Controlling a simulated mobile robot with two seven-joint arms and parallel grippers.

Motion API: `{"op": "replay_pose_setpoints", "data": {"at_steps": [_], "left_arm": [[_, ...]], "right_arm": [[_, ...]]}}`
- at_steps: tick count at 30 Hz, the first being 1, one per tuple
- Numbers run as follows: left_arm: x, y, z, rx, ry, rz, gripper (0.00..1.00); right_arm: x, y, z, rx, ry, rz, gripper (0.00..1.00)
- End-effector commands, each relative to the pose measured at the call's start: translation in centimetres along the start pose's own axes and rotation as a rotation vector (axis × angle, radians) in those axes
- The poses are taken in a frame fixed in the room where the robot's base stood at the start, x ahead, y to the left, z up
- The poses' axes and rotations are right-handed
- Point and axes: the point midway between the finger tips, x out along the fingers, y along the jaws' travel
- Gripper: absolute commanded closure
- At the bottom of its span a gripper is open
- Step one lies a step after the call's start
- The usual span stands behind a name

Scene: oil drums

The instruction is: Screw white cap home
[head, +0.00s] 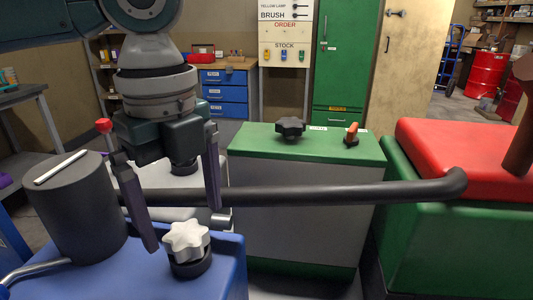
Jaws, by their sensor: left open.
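The white cap (187,238) is a lobed knob. It sits on a short black collar (190,264) on top of the blue container (150,278) in the lower left of the head view. Whether it is seated fully cannot be told. My left gripper (182,226) comes down from above with its two dark fingers spread wide. One finger is to the left of the cap and the other is just above and behind its right side. Nothing is held between them. My right gripper is not in view.
A thick dark bar (330,194) runs across, close to the fingers. A dark grey cylinder (75,210) with a white stick stands at left. Behind are a green-topped container (345,150) with a black knob (290,127) and an orange-handled valve (351,133). A red lid (475,155) is at right.

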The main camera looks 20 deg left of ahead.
Motion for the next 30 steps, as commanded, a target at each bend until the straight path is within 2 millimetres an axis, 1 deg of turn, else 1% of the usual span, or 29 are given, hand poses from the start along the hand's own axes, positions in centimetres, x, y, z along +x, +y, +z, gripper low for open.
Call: {"op": "replay_pose_setpoints", "data": {"at_steps": [1,3,6,10,17,30], "left_arm": [[0.9,0.1,0.0,-0.001,0.001,0.004,0.02],[1.7,0.0,0.0,-0.002,0.001,0.002,0.02],[2.6,0.0,0.0,-0.002,0.001,0.001,0.02],[3.0,0.0,0.0,-0.001,0.001,0.000,0.02],[3.0,0.0,0.0,-0.001,0.000,-0.001,0.03],[3.0,0.0,0.0,-0.001,0.000,-0.001,0.53]], "right_arm": [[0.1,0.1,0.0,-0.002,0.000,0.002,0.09],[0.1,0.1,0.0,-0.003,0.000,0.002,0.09],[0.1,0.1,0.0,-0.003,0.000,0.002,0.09],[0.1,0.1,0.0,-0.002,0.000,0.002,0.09],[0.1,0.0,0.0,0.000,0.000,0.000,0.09],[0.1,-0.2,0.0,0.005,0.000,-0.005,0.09]]}}
